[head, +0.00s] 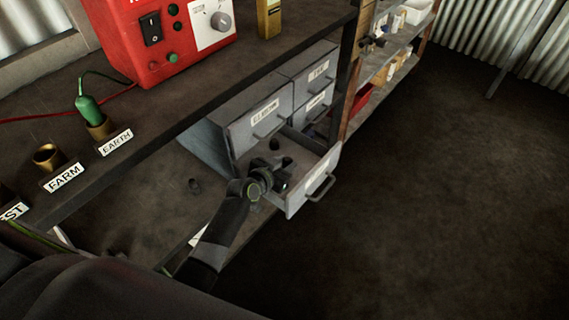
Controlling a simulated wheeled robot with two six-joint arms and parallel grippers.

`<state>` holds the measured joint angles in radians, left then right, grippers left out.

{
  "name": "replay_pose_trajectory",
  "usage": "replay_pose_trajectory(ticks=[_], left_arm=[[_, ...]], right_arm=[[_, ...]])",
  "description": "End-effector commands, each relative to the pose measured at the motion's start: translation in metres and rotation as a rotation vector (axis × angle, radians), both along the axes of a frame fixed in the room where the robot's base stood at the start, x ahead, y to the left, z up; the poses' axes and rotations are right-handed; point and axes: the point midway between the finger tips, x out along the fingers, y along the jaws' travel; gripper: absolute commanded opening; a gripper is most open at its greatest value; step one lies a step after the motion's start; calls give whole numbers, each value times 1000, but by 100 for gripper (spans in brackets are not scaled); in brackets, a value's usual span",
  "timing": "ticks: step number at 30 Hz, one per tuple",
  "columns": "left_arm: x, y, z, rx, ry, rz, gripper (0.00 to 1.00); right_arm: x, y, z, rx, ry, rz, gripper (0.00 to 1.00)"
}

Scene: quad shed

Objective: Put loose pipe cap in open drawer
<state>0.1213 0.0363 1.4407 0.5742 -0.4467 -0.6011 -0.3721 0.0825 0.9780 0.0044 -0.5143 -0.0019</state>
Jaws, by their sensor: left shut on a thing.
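The open drawer (313,183) is pulled out from the lower part of a grey drawer cabinet under the bench, with its handle facing right. My left gripper (284,177) is over the open drawer, near its front panel. It is shut on a small dark thing that I take to be the pipe cap; the fingers mostly hide it. Another small dark piece (274,143) shows inside the drawer, behind the gripper. My right gripper is not in view.
The closed labelled drawers (262,117) sit above and behind the open one. The bench top (190,98) overhangs on the left, with a red box (165,45) and brass sockets labelled FARM and EARTH. A shelf rack stands behind. The floor (430,200) to the right is clear.

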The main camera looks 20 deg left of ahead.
Motion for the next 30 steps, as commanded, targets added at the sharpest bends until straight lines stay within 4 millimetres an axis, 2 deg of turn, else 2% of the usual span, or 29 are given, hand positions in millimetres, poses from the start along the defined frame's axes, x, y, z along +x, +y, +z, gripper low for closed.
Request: replay_pose_trajectory(ticks=[9, 10, 15, 26, 30], left_arm=[[0, 0, -4, 0, 0, 0, 8], [0, 0, -4, 0, 0, 0, 32], [0, 0, -4, 0, 0, 0, 51], [0, 0, -1, 0, 0, 0, 51], [0, 0, 5, 0, 0, 0, 51]], right_arm=[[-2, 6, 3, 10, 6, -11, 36], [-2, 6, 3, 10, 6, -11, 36], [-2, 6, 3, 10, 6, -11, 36], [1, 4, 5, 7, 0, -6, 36], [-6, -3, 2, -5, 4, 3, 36]])
